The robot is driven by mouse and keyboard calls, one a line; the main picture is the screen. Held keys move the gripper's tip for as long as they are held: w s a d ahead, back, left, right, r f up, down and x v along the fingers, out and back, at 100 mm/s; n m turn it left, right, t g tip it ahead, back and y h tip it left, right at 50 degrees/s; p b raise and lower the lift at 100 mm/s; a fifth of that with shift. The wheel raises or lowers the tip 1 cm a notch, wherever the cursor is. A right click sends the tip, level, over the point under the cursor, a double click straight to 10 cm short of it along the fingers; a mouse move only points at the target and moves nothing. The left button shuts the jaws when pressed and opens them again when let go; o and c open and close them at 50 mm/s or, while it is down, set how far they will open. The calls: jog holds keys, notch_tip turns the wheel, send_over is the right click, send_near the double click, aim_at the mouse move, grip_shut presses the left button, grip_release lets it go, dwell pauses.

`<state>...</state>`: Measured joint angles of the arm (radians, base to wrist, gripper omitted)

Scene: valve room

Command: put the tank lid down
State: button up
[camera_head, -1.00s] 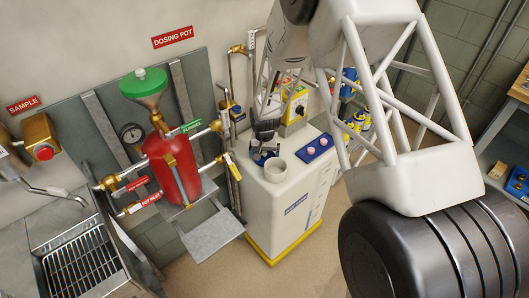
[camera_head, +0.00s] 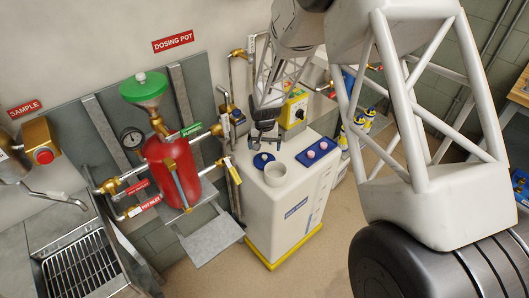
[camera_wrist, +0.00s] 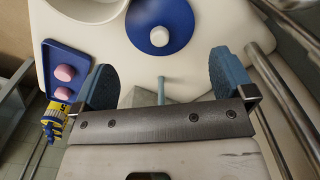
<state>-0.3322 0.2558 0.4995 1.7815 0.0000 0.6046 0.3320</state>
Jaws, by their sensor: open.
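The tank lid is a round blue disc with a white knob (camera_head: 262,160). It lies flat on top of the white tank (camera_head: 280,205), beside the pale round collar (camera_head: 276,173). In the wrist view the lid (camera_wrist: 140,22) is at the top middle, knob up, resting on the white surface. My gripper (camera_head: 265,138) is above the tank top, just behind and over the lid. In the wrist view its two blue-padded fingers (camera_wrist: 165,80) are wide apart with nothing held between them. The lid is clear of both fingers.
A blue tray (camera_head: 303,159) with two pink pieces sits on the tank top, right of the lid. A yellow pump unit (camera_head: 293,108) and pipework stand behind. The red dosing pot (camera_head: 172,170) and its valves are to the left. Floor in front is clear.

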aim_at(264, 155)
notch_tip(264, 155, up, 6)
dwell(0.4)
dwell(0.6)
jog(key=shift+r, duration=0.1)
jog(key=s+d+r+t, duration=0.1)
jog(key=s+d+r, duration=0.7)
jog(key=r, duration=0.3)
jog(key=s+d+r, duration=0.7)
jog(key=s+r, duration=0.1)
jog(key=r, duration=0.2)
jog(key=s+d+r, duration=0.2)
jog(key=s+d, duration=0.1)
jog(key=s, duration=0.5)
jog(key=s+d+r+t, duration=0.1)
jog(key=s+d+r, duration=0.1)
jog(key=s, duration=0.6)
jog(key=s+d+r, duration=0.2)
jog(key=s+d, duration=0.2)
jog(key=s, duration=0.5)
jog(key=shift+d+r+t, duration=0.3)
jog(key=shift+d, duration=0.1)
